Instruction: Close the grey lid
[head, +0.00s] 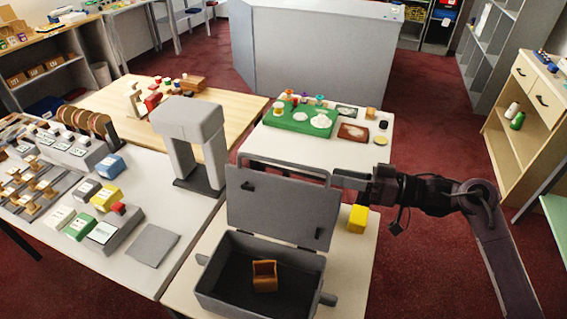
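The grey lid (282,208) stands open and roughly upright at the far side of a grey box (230,291). A bar handle (284,166) runs along the lid's top edge. The box is open at the top, and a small orange-brown open container (264,276) sits inside it. My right gripper (338,178) is at the right end of the handle, at the lid's upper right corner. It appears to touch or overlap the handle there; I cannot tell whether its fingers are closed around it. My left gripper is not in view.
A yellow block (357,219) stands on the table right of the lid, below my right gripper. A grey arch-shaped stand (190,135) rises at the left. A green board (301,120) with small items lies behind the lid.

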